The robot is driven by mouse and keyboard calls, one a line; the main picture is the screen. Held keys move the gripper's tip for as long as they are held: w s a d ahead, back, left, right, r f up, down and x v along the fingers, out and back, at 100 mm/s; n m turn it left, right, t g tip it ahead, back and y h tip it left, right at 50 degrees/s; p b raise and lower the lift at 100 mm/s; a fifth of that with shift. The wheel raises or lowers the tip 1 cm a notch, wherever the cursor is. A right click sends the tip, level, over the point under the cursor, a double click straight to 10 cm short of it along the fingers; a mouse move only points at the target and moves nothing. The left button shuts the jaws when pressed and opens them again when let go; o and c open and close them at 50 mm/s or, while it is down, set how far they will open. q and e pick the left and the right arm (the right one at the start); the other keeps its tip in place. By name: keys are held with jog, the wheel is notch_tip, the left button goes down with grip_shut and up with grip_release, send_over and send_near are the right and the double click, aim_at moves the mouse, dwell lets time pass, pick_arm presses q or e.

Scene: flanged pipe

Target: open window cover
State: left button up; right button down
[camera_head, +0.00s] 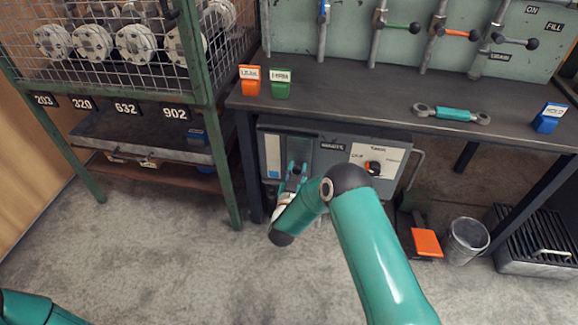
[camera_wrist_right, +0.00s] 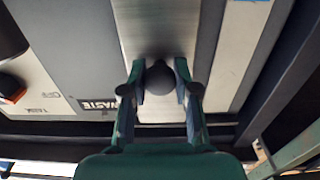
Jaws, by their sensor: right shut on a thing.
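The cabinet (camera_head: 345,142) under the bench has a panel with a narrow upright metal plate, which looks like the window cover (camera_head: 299,146). In the right wrist view the cover (camera_wrist_right: 157,28) is a brushed metal strip with a dark round knob (camera_wrist_right: 160,78) on it. My right gripper (camera_head: 294,174) is at the cabinet front. In the wrist view its two fingers (camera_wrist_right: 160,86) are shut on the knob, one on each side. My own arm hides the lower part of the cover in the head view. My left gripper is out of view.
A label reading WASTE (camera_wrist_right: 98,104) and an orange selector knob (camera_head: 373,168) are right of the cover in the head view. A green-framed rack (camera_head: 222,150) stands close on the left. An orange pedal (camera_head: 427,242) and a metal bucket (camera_head: 466,240) stand on the floor right.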

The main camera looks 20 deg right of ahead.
jog(key=c, duration=0.9)
grip_release()
jog(key=shift+a, duration=0.1)
jog(key=v, duration=1.2)
jog(key=shift+w, duration=0.1)
